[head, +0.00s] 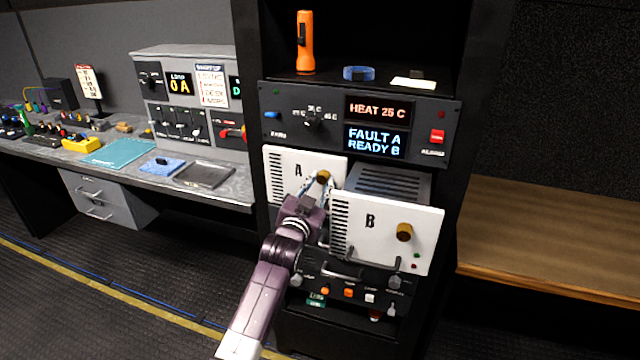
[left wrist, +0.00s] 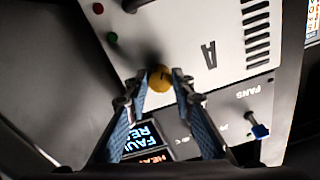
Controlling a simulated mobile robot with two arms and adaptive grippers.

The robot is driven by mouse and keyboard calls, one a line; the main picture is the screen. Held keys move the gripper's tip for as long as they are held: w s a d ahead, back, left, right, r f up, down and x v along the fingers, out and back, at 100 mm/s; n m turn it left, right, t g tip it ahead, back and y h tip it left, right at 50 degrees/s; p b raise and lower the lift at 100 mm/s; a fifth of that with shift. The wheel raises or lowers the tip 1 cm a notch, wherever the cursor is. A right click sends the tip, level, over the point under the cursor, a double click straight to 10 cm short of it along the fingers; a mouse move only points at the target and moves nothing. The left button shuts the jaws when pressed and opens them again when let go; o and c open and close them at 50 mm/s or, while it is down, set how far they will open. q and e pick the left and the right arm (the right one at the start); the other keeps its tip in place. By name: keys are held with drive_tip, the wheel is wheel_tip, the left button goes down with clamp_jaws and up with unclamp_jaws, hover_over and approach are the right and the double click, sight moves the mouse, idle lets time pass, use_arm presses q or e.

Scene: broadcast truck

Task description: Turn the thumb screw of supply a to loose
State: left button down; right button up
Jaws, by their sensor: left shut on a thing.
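Supply A (head: 282,170) is a white panel with vent slots and the letter A, seated in the rack at the left. Its thumb screw (head: 323,176) is a brass knob near the panel's upper right. My left gripper (head: 318,185) reaches up to it from below. In the left wrist view the thumb screw (left wrist: 159,79) shows between the two fingertips, and the gripper is shut on it. The panel of supply A (left wrist: 195,50) appears upside down there. The gripper and arm hide the lower part of supply A in the head view. My right gripper is not in view.
Supply B (head: 385,235), with its own brass knob (head: 404,232), stands out from the rack close right of my gripper. A display (head: 375,142) above reads FAULT A, READY B. An orange flashlight (head: 305,42) stands on the shelf. A wooden bench (head: 550,230) at right is bare.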

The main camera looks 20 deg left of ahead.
use_arm(q)
drive_tip(key=shift+f, duration=0.1)
drive_tip(key=c, duration=1.7)
unclamp_jaws()
drive_tip(key=shift+o, duration=0.2)
drive_tip(key=s, duration=1.2)
drive_tip(key=shift+f, duration=0.1)
